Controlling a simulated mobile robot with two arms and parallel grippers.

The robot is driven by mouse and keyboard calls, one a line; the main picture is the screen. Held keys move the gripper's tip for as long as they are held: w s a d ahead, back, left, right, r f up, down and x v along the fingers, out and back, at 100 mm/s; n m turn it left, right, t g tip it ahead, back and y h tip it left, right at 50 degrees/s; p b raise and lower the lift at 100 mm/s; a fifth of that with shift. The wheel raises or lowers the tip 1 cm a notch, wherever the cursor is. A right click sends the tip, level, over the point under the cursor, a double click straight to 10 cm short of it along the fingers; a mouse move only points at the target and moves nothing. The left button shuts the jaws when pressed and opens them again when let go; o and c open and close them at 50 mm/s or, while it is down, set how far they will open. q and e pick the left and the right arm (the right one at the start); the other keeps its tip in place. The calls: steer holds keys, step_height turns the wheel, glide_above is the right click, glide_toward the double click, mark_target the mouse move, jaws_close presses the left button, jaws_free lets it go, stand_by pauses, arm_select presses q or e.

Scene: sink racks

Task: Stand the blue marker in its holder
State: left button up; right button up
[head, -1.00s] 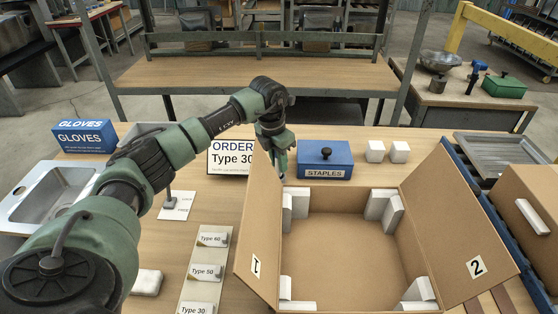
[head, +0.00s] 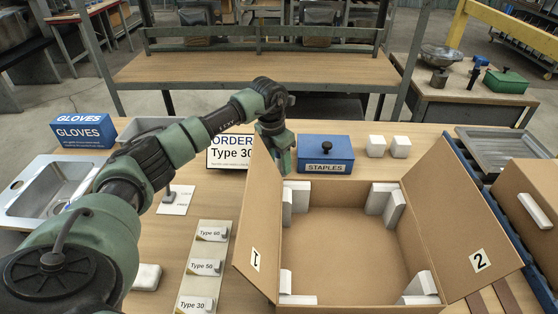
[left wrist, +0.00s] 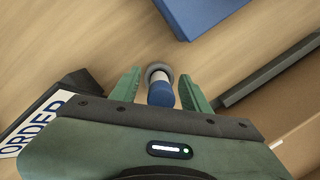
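The blue marker (left wrist: 161,95) shows in the left wrist view, with a blue end towards the camera and a white part beyond it. A grey round holder (left wrist: 158,69) rings its far end, and the marker appears to stand in it. My left gripper (left wrist: 160,79) is open, one finger on each side of the marker with gaps visible. In the head view my left gripper (head: 281,158) points down behind the box's left flap, which hides the fingertips, marker and holder. My right gripper is not in view.
An open cardboard box (head: 350,240) stands right of the gripper, its raised left flap (head: 262,225) close by. A blue staples box (head: 324,154) and an order sign (head: 228,152) are near. Type cards (head: 205,265) lie in front; a sink (head: 60,185) is at left.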

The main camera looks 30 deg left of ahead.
arm_select(q)
step_height(320, 180, up, 8)
steer(key=s, duration=0.1)
steer(key=shift+a+f+b, duration=0.15)
steer(key=shift+b, duration=0.15)
steer(key=shift+s, duration=0.1)
stand_by(0.5)
